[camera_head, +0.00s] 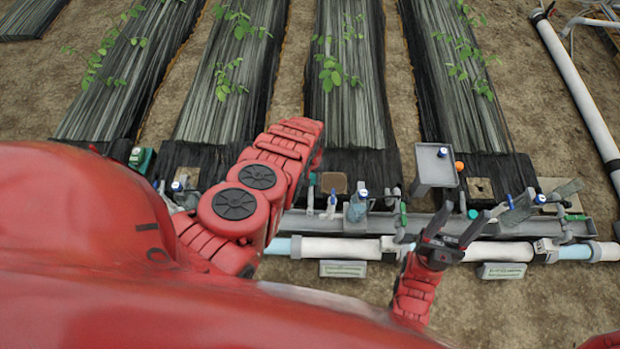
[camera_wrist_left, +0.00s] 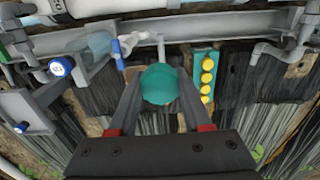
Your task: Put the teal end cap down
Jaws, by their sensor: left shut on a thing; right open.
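The teal end cap (camera_wrist_left: 160,84) shows in the left wrist view as a round teal piece between the two fingers. My left gripper (camera_wrist_left: 160,80) is shut on it, above the ground near the grey rail. In the head view my left forearm hides the left gripper and the cap. My right gripper (camera_head: 457,229) is open and empty, above the white pipe at the right of centre.
A teal block with several yellow knobs (camera_wrist_left: 205,75) stands beside the cap in the wrist view. Blue-topped valves (camera_wrist_left: 60,67) line the grey rail (camera_head: 300,222). A grey tray on a post (camera_head: 434,165) stands beyond it. White pipe (camera_head: 340,248) runs in front.

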